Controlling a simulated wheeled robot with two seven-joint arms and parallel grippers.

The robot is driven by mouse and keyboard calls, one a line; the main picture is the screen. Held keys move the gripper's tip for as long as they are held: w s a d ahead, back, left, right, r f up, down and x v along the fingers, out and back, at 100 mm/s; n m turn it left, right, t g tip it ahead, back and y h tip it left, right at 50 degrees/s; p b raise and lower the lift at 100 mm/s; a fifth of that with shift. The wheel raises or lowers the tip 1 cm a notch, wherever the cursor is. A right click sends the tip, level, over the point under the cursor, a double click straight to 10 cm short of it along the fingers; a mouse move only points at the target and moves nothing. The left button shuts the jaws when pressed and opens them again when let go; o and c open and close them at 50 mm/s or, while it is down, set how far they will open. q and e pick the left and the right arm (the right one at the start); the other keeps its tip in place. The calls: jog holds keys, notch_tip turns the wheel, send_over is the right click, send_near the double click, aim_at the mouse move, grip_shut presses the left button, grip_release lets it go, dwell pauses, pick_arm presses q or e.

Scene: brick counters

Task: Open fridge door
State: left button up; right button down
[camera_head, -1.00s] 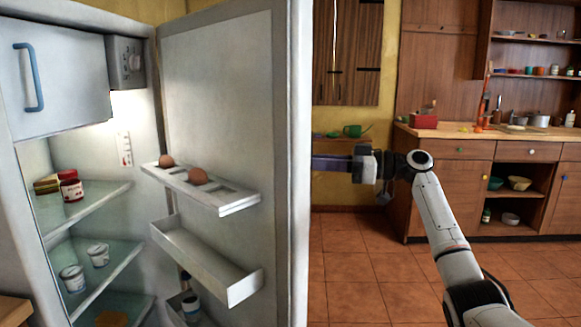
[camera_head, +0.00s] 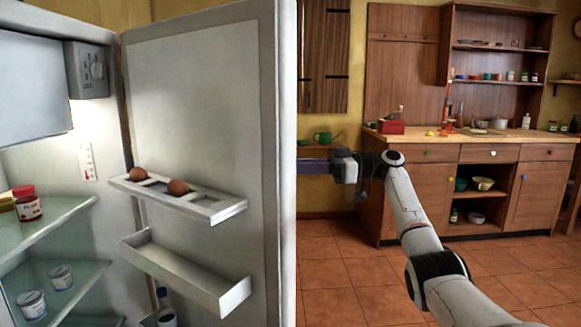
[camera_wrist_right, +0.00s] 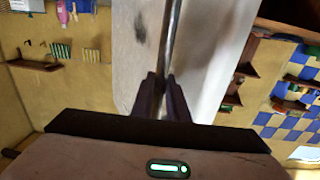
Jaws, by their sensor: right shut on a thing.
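The white fridge door (camera_head: 205,90) stands wide open in the head view, its inner side with shelves and eggs facing me. The fridge interior (camera_head: 75,210) shows on the left. My right arm reaches to the outer side of the door. Its gripper body (camera_head: 346,166) shows just right of the door edge, with the fingertips hidden behind the door. In the right wrist view my right gripper (camera_wrist_right: 162,90) is shut on the metal door handle (camera_wrist_right: 170,45), a long bar in front of the door's outer face. My left gripper is not in view.
Door racks (camera_head: 180,197) hold eggs, and glass shelves (camera_head: 50,225) hold jars and cups. A wooden counter (camera_head: 470,150) with drawers and crockery stands at the back right. The tiled floor (camera_head: 340,270) between is clear.

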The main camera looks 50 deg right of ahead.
jog(key=c, duration=1.7)
grip_release()
jog(key=shift+w+a, duration=0.15)
jog(key=v, duration=1)
jog(key=shift+c, duration=0.6)
